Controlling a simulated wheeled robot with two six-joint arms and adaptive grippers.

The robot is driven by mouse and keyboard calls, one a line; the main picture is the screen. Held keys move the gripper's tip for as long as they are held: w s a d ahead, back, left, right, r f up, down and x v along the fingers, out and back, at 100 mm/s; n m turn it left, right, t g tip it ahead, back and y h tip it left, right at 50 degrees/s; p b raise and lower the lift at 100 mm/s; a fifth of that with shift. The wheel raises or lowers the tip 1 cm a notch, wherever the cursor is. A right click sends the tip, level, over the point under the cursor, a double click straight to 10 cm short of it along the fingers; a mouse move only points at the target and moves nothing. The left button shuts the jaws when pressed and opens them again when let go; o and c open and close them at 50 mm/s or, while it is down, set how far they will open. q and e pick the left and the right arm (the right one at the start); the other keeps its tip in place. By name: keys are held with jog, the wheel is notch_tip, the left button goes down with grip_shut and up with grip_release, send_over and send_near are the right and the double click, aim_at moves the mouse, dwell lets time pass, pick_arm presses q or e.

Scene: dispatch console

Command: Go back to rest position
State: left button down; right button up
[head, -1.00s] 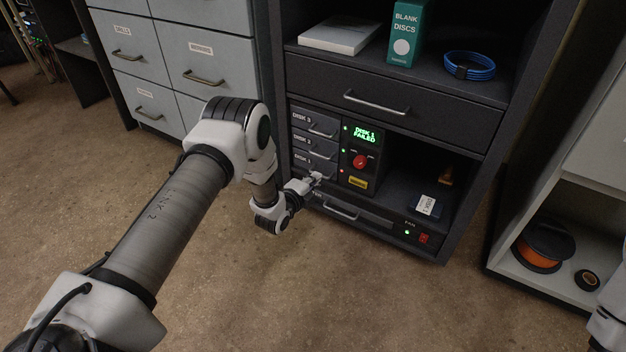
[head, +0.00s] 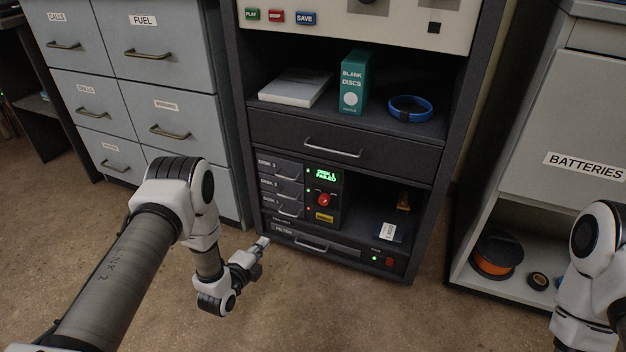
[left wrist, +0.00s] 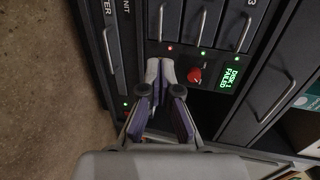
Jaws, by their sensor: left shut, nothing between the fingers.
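My left gripper (head: 262,242) is shut and empty, in front of the lower left edge of the dark console rack (head: 240,120). It stands apart from the disk drawers (head: 283,189) and the filter drawer (head: 314,245). In the left wrist view the shut fingers (left wrist: 158,72) point toward the disk drawers. The green display (head: 326,175) reads "DISK 1 FAILED", with a red knob (head: 323,200) below it. My right arm (head: 590,270) shows at the right edge, but its gripper is out of view.
A disk cartridge (head: 390,232) lies in the lower bay. A blue cable coil (head: 409,107) and a green box (head: 353,83) sit on the shelf above. Grey cabinets (head: 150,90) stand left. The batteries cabinet (head: 575,130) stands right. The floor between is clear.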

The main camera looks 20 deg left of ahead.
pick_arm(q)
jog(key=s+d+n+g+p, duration=0.25)
jog(key=s+d+g, duration=0.25)
jog(key=s+d, duration=0.35)
jog(key=s+a+f+n+g, duration=0.1)
jog(key=s+n+g, duration=0.55)
jog(key=s, duration=0.65)
jog(key=s+f+n+g, duration=0.2)
jog(key=s+n+g, duration=0.2)
jog(key=s+n, duration=0.8)
notch_tip(320, 180, up, 38)
jog(key=s+m+y+p, duration=0.1)
jog(key=p, duration=3.7)
jog(key=shift+r+m, duration=0.2)
jog(key=shift+m, duration=0.2)
jog(key=shift+s, duration=0.15)
